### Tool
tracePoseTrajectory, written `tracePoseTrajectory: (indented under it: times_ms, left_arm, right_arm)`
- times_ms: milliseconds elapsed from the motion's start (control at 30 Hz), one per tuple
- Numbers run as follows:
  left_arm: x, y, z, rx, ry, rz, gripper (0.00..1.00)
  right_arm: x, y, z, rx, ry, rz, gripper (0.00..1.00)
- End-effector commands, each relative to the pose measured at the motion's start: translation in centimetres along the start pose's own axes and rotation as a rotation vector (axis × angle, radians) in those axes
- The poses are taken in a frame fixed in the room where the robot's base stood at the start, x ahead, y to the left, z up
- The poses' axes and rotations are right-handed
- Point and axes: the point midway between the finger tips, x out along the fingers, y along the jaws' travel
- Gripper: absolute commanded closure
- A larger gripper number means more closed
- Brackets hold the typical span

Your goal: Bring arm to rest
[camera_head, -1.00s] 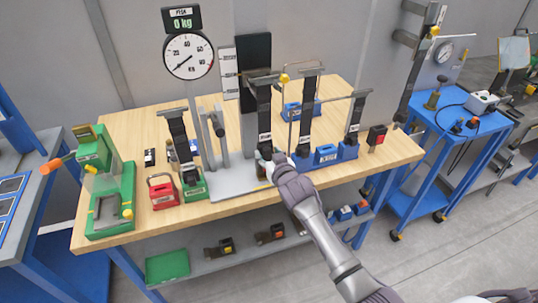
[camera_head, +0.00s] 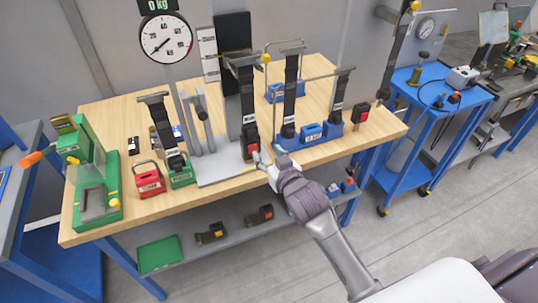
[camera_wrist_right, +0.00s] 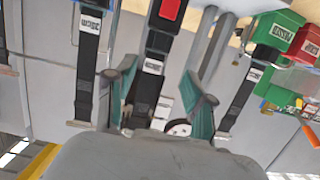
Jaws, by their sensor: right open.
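My right gripper (camera_head: 262,161) is at the front edge of the wooden table, its arm coming in from the lower right. It is open. In the right wrist view its two green fingers (camera_wrist_right: 160,98) stand apart, with a black strap (camera_wrist_right: 143,92) hanging beyond and between them. In the head view that black strap (camera_head: 248,105) with a red-and-black end piece (camera_head: 250,142) hangs just beyond the fingertips. The gripper looks apart from it, though the exact gap is hard to tell. My left gripper is not in view.
The wooden table (camera_head: 105,222) holds a dial scale (camera_head: 166,38), a red weight (camera_head: 149,180), a green fixture (camera_head: 95,195) and a blue base (camera_head: 310,136) with hanging straps. A blue cart (camera_head: 432,95) stands to the right.

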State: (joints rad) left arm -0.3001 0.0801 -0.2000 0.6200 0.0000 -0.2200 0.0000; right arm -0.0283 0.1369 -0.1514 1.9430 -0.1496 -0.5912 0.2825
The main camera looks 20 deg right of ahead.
Motion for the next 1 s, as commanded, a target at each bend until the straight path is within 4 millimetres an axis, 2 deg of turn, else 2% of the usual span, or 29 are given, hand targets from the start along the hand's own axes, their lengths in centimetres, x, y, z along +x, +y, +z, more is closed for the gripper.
tracePoseTrajectory:
  times_ms: [367, 467, 567, 667, 700, 767, 800, 867, 900, 967, 1000]
  left_arm:
    - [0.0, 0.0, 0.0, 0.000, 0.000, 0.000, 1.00]
    - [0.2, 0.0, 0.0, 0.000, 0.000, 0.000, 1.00]
    - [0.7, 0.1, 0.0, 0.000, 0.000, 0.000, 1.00]
    - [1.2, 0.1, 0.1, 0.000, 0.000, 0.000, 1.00]
    - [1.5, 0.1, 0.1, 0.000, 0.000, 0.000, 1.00]
    - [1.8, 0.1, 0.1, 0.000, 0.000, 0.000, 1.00]
    - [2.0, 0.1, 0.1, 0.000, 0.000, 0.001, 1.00]
    - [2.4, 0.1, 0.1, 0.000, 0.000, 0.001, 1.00]
    - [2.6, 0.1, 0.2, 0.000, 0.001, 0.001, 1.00]
    - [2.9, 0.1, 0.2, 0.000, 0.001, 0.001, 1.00]
    - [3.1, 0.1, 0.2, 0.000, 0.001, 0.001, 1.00]
  right_arm:
    - [0.0, 0.0, 0.2, -0.001, -0.003, 0.000, 0.46]
    - [0.4, 0.0, 2.0, -0.005, -0.032, 0.000, 0.46]
    - [1.1, 0.1, 6.7, -0.015, -0.106, -0.002, 0.46]
    - [1.4, 0.1, 13.7, -0.033, -0.214, -0.007, 0.46]
    - [1.3, 0.1, 16.9, -0.040, -0.262, -0.010, 0.46]
    - [0.9, 0.1, 21.5, -0.050, -0.333, -0.015, 0.46]
    - [0.4, 0.2, 24.6, -0.056, -0.381, -0.019, 0.46]
    - [-0.7, 0.2, 29.1, -0.066, -0.449, -0.024, 0.46]
    - [-1.5, 0.2, 32.1, -0.073, -0.496, -0.028, 0.46]
    - [-3.1, 0.2, 36.4, -0.080, -0.564, -0.035, 0.46]
    - [-4.3, 0.3, 39.2, -0.087, -0.611, -0.039, 0.46]
